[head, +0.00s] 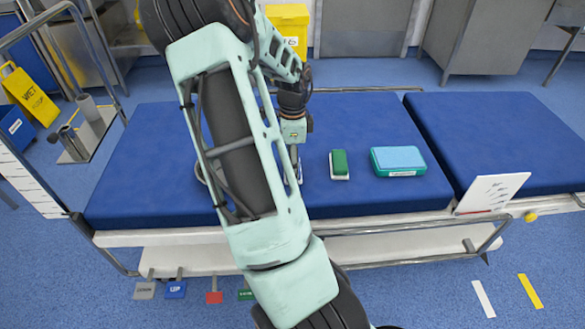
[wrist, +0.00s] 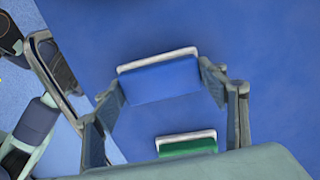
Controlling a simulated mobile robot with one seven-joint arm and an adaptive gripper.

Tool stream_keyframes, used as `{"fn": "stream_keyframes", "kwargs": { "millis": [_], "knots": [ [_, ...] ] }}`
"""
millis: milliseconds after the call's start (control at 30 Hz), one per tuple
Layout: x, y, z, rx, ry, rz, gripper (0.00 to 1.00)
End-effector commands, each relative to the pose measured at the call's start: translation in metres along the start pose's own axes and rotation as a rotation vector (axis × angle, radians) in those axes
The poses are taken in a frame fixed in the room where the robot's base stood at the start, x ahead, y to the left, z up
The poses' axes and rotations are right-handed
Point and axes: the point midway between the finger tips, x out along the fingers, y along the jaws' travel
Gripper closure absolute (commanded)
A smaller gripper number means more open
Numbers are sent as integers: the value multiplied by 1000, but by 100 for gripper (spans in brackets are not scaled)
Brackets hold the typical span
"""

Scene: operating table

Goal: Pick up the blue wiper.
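The blue wiper (wrist: 160,80), a blue block with a white edge, lies on the blue table top in the wrist view. My gripper (wrist: 163,86) is open, with one finger towards each short end of the wiper. I cannot tell whether the fingertips are down at its height, and no grip on it shows. In the head view my gripper (head: 294,153) points down over the table, left of a green wiper (head: 339,163). There my arm and gripper hide most or all of the blue wiper.
The green wiper also shows in the wrist view (wrist: 187,144), close to the blue one. A teal box with a light blue top (head: 397,161) stands further right. A metal rail (head: 400,228) runs along the front edge. The table's right section (head: 500,140) is mostly clear.

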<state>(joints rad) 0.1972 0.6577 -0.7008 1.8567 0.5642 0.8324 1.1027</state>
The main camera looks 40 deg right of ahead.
Motion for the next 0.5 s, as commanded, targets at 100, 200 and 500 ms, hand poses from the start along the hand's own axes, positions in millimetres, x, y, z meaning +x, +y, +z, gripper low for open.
{"fn": "stream_keyframes", "kwargs": {
  "millis": [100, 200, 500],
  "knots": [
    [2, 1, 0, 0, 1, 3, 58],
    [3, 2, 0, 0, 1, 4, 58],
    [-5, 2, 0, 0, 1, 4, 58]
  ]
}}
